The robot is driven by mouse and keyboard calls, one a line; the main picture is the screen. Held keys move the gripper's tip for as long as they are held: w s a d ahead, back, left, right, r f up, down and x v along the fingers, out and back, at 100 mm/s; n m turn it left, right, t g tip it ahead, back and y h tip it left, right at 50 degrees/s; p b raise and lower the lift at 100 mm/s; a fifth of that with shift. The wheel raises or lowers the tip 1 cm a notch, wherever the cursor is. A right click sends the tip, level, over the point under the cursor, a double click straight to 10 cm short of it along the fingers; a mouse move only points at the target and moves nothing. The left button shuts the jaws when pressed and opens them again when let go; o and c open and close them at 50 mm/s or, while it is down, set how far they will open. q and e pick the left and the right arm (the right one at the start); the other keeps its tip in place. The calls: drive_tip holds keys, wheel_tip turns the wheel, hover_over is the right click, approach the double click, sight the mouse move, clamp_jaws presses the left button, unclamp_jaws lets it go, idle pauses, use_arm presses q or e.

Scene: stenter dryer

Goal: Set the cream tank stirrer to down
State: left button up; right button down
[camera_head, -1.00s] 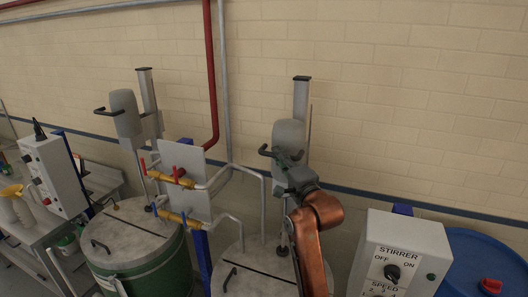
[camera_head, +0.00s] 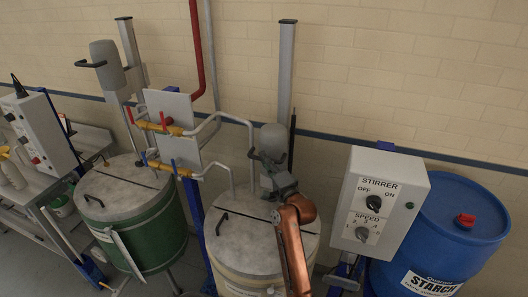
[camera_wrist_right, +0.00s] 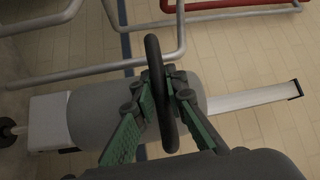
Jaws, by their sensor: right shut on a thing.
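The cream tank (camera_head: 248,262) stands in the middle with a grey lid. Its stirrer has a grey motor head (camera_head: 273,136) on a tall upright post (camera_head: 286,70). The head sits low on the post, not far above the lid, with much bare post above it. My right gripper (camera_head: 270,165) is shut on the black handle (camera_head: 252,154) of the stirrer. In the right wrist view the handle (camera_wrist_right: 157,70) passes between the green-padded fingers (camera_wrist_right: 165,92). The stirrer's lower end is hidden behind my arm. My left gripper is out of view.
A green tank (camera_head: 150,225) with its own raised stirrer (camera_head: 107,64) stands to the left. Pipes and a grey panel (camera_head: 168,108) are between the tanks. A stirrer control box (camera_head: 378,205) and a blue starch drum (camera_head: 445,235) stand to the right.

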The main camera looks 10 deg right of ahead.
drive_tip(key=shift+f, duration=0.6)
drive_tip(key=c, duration=2.2)
unclamp_jaws()
drive_tip(key=shift+c, duration=0.2)
drive_tip(key=o, duration=0.3)
drive_tip(key=shift+r, duration=0.2)
drive_tip(key=shift+s, duration=0.1)
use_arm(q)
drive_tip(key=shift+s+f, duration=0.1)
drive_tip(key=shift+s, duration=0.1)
use_arm(e)
drive_tip(key=v, duration=1.1)
drive_tip(key=shift+s, duration=0.35)
drive_tip(key=shift+d+f, duration=0.15)
drive_tip(key=shift+d, duration=0.05)
